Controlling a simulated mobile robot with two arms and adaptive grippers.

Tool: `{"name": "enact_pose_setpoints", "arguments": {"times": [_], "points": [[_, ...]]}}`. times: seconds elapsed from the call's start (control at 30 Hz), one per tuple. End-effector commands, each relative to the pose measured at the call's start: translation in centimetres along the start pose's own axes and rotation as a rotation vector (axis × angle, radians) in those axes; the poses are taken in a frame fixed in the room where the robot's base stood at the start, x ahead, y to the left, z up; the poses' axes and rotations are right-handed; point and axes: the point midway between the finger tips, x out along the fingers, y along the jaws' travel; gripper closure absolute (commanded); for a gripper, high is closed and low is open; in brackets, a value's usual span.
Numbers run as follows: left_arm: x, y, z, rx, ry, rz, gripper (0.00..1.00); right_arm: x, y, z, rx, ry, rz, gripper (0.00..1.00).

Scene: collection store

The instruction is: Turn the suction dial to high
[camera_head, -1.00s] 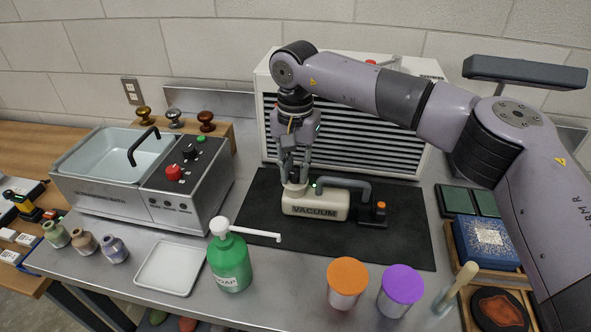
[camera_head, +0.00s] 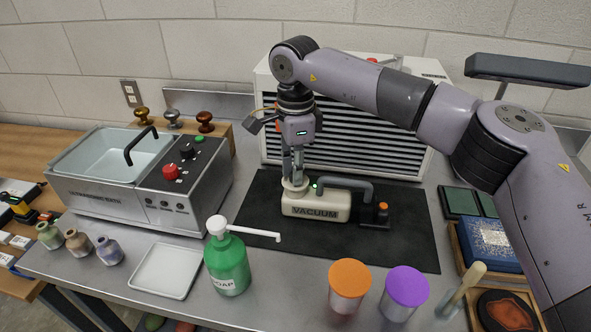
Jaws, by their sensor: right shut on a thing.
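The vacuum (camera_head: 316,211), a cream body with a dark handle and a green light, sits on the black mat (camera_head: 400,245). Its suction dial (camera_head: 295,185) is a pale round knob on top at the left end. My right gripper (camera_head: 294,178) points straight down from above and is shut on the dial. The fingers cover much of the dial, so its marks and setting cannot be read. My left gripper is not in view.
An ultrasonic bath (camera_head: 140,178) stands at left. A green soap bottle (camera_head: 228,265) and a white tray (camera_head: 165,270) are in front. Orange-lidded (camera_head: 348,285) and purple-lidded (camera_head: 404,292) jars stand at front right. A louvred unit (camera_head: 385,150) is close behind the vacuum.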

Motion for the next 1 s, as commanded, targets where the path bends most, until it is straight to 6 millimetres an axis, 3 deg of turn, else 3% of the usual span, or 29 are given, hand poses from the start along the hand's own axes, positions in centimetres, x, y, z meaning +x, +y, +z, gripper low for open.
{"name": "enact_pose_setpoints", "arguments": {"times": [0.6, 1.0], "points": [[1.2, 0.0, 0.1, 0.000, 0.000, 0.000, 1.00, 0.0, 0.0, 0.0, 0.574, -0.001, -0.001, 1.00], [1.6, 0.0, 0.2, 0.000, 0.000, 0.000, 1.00, -0.1, 0.0, 0.0, 0.820, -0.001, -0.001, 1.00]]}}
